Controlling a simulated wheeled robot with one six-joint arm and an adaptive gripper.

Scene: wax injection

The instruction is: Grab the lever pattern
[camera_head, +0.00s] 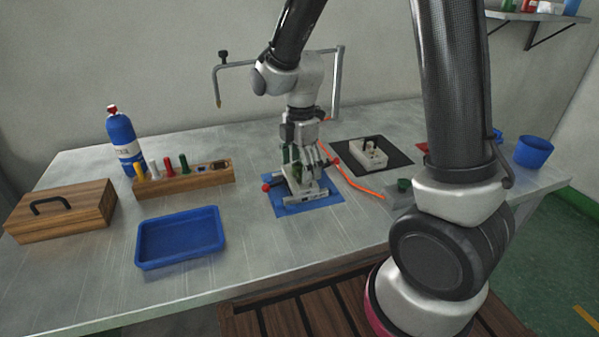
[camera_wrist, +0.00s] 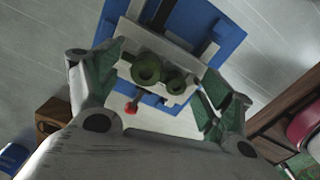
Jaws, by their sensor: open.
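The green lever pattern (camera_wrist: 162,75), with two round ringed ends, lies on the pale block of a fixture (camera_wrist: 180,53) on a blue mat (camera_wrist: 223,48). My gripper (camera_wrist: 158,85) is open, with one green-padded finger on each side of the pattern. I cannot tell whether the fingers touch it. In the head view my gripper (camera_head: 303,160) points down at the fixture (camera_head: 308,190) on the blue mat (camera_head: 290,209), and it hides most of the pattern. A red knob (camera_wrist: 131,108) shows on the fixture's near side.
An empty blue tray (camera_head: 180,263), a wooden box (camera_head: 60,210), a wooden rack (camera_head: 205,178) and a blue bottle (camera_head: 120,135) stand to the left. A grey stand (camera_head: 338,90) rises behind my gripper. A pale block (camera_head: 368,154) on a black mat and an orange cable (camera_head: 350,182) are to the right.

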